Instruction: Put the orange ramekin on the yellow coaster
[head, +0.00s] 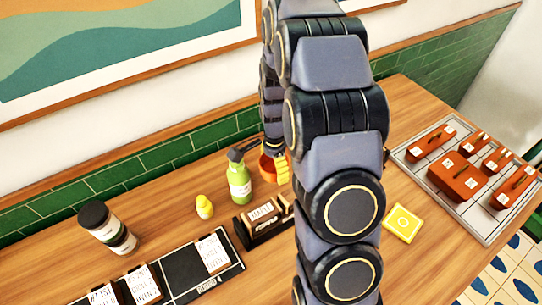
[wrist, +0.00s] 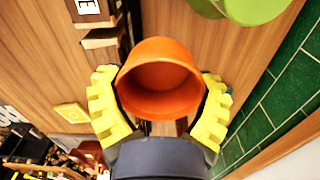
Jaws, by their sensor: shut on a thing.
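The orange ramekin (wrist: 160,78) is between the two yellow ridged fingers of my gripper (wrist: 160,105) in the wrist view. The fingers touch it on both sides, and its open mouth faces the camera. In the head view the ramekin (head: 268,168) shows partly behind my gripper (head: 279,168), near the back wall and right of the green bottle. The yellow coaster (head: 402,223) lies flat on the wooden table, right of my arm, with nothing on it. It also shows in the wrist view (wrist: 72,112) at the left. Whether the ramekin touches the table is unclear.
A green bottle (head: 239,181) stands close left of the ramekin. A small yellow item (head: 204,207), a dark jar (head: 108,228) and a dark card holder (head: 262,222) stand further left and in front. A grey tray (head: 410,152) with orange boxes is at right. Green tiles line the wall.

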